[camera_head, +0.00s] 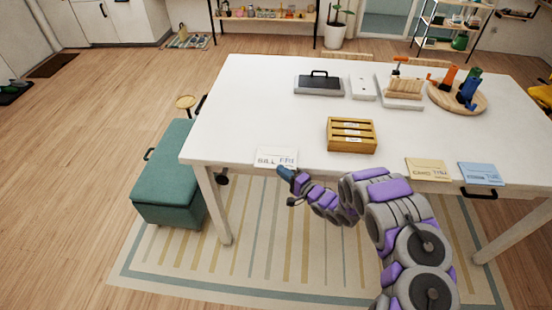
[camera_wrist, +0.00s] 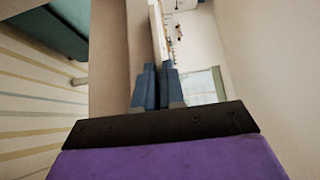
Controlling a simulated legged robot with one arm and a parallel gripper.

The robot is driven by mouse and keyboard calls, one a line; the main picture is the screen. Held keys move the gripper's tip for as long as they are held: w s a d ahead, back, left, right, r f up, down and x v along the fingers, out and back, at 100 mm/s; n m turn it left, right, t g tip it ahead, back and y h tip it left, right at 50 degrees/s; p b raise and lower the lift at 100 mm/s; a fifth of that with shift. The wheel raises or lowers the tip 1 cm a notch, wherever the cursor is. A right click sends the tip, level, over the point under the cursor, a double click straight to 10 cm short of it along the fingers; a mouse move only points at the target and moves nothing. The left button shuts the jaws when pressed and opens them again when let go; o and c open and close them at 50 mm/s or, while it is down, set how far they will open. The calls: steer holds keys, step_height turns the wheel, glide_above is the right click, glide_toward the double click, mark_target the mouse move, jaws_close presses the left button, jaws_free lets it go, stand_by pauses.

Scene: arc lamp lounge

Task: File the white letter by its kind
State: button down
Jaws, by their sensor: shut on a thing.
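The white letter (camera_head: 276,157), with "BILL" printed on it, lies flat at the table's front edge, left of the middle. My gripper (camera_head: 286,174) is at its near edge, with the fingers shut on it. In the wrist view my two blue fingers (camera_wrist: 158,86) are close together, with a thin pale edge (camera_wrist: 156,32) between and beyond them. A wooden sorter (camera_head: 351,135) with several labelled slots stands on the table to the right of and behind the letter. Its label words are too small to read.
A cream envelope (camera_head: 428,170) marked "CARD" and a blue envelope (camera_head: 481,174) lie at the table's front right edge. A dark case (camera_head: 319,85), a white tray (camera_head: 399,104) and a round wooden board (camera_head: 440,98) are farther back. The table's left part is clear.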

steer(key=shift+a, duration=0.35)
steer(key=s+d+r+p, duration=0.2)
steer(key=s+d+r, duration=0.3)
steer(key=s+d, duration=0.4)
steer(key=d, duration=0.4)
steer(key=shift+s, duration=0.4)
